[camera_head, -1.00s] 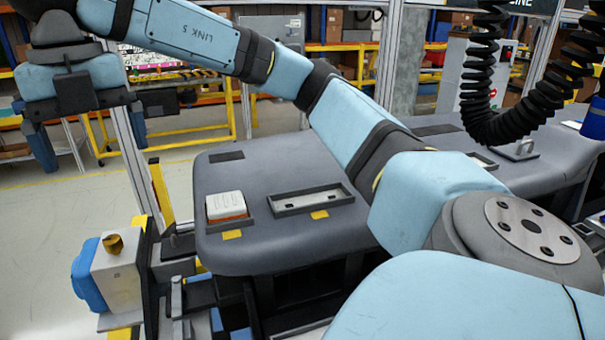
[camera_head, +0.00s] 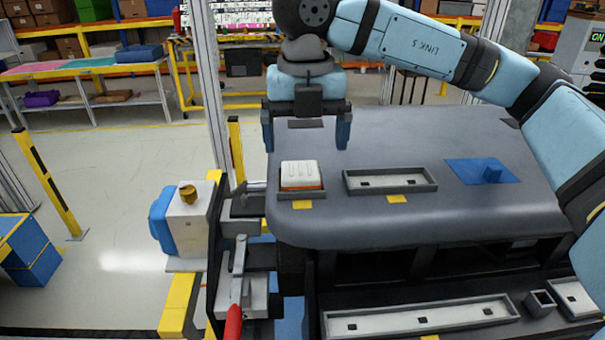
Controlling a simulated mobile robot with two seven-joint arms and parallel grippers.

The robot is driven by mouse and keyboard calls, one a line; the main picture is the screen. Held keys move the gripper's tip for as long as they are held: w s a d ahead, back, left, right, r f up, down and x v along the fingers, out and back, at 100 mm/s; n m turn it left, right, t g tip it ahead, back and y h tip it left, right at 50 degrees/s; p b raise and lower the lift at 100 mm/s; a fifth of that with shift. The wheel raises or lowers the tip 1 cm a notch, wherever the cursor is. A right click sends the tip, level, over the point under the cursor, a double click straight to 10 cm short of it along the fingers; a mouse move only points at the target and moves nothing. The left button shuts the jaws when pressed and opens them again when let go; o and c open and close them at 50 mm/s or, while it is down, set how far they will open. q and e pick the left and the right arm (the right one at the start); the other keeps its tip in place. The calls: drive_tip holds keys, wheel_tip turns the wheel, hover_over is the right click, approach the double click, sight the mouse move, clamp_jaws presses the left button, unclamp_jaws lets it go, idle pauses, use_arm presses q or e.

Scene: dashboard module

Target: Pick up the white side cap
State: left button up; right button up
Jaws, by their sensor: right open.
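The white side cap (camera_head: 299,173) sits in a small dark tray with an orange edge, at the left end of the grey dashboard module (camera_head: 420,225). My right gripper (camera_head: 306,140) hangs above and slightly behind the cap in the picture, pointing down. Its two blue fingers are wide apart, with nothing between them. The cap looks clear of both fingers. My left gripper is not in view.
A clamp with a red handle (camera_head: 233,322) and a white-and-blue unit (camera_head: 190,222) stand at the left. A lower shelf holds a long tray (camera_head: 340,328).

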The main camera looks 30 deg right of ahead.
sight(301, 177)
drive_tip(key=shift+s+a+f, duration=0.1)
drive_tip(key=shift+a+f, duration=0.1)
drive_tip(key=shift+f, duration=1.35)
drive_tip(key=shift+a+f, duration=0.15)
drive_tip(key=shift+f, duration=1.35)
drive_tip(key=c, duration=1)
